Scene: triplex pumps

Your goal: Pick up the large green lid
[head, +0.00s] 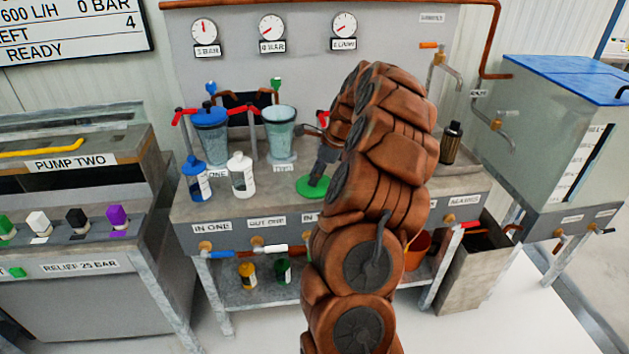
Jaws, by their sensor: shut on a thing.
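The large green lid (311,187) is a flat green disc at the middle of the grey bench, in the head view. My gripper (318,176) reaches down onto it from above and is shut on it. The lid is at or just above the bench top; I cannot tell whether it touches. My brown arm hides the bench to the right of the lid. Behind the lid stands an open clear vessel (281,135) with no lid on it.
A vessel with a blue lid (210,132), a blue-labelled bottle (196,178) and a white bottle (241,174) stand left of the gripper. A dark cylinder (451,143) stands at the right. A large tank (560,130) is further right. Gauges line the back panel.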

